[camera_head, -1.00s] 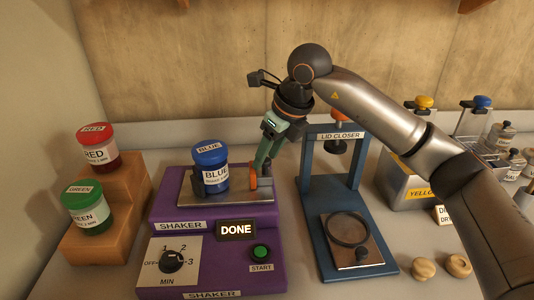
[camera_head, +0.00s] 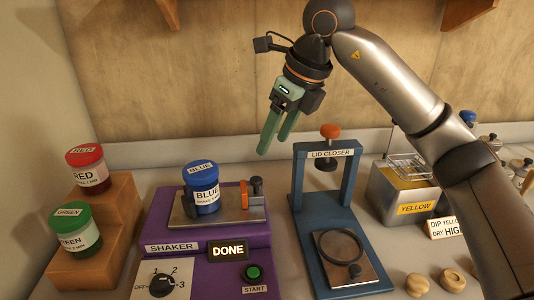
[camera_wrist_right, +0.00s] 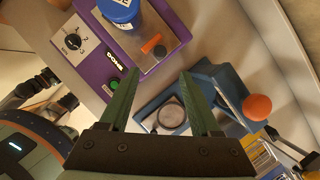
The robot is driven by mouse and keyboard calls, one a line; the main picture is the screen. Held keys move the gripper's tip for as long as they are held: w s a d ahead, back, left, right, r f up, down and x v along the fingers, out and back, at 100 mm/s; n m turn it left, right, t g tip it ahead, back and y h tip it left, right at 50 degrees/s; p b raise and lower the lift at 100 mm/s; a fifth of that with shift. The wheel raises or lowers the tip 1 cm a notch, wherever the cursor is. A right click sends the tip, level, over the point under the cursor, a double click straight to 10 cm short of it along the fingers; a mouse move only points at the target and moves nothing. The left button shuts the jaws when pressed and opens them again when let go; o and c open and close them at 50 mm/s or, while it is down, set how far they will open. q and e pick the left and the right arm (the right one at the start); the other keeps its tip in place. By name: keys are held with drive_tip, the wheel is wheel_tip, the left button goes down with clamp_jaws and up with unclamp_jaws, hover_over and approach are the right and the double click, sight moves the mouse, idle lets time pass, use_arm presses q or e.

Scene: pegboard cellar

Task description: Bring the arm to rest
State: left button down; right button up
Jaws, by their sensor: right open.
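My right gripper (camera_head: 277,135) is open and empty, with its green fingers pointing down in the air above and behind the shaker. In the right wrist view its two fingers (camera_wrist_right: 157,98) are spread apart with nothing between them. The blue jar (camera_head: 202,190) stands upright on the plate of the purple shaker (camera_head: 165,222), beside an orange-tipped clamp (camera_head: 246,194). The shaker's display (camera_head: 228,250) reads DONE. The blue jar also shows in the right wrist view (camera_wrist_right: 119,12). My left gripper is not in view.
The blue lid closer (camera_head: 310,208) stands right of the shaker. Red (camera_head: 90,176) and green (camera_head: 78,240) jars sit on a wooden step stand at left. A yellow dip tank (camera_head: 405,205) and two wooden knobs (camera_head: 417,285) are at right. Wooden brackets (camera_head: 466,12) are on the wall above.

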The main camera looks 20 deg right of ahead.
drive_tip(key=shift+v, duration=0.9)
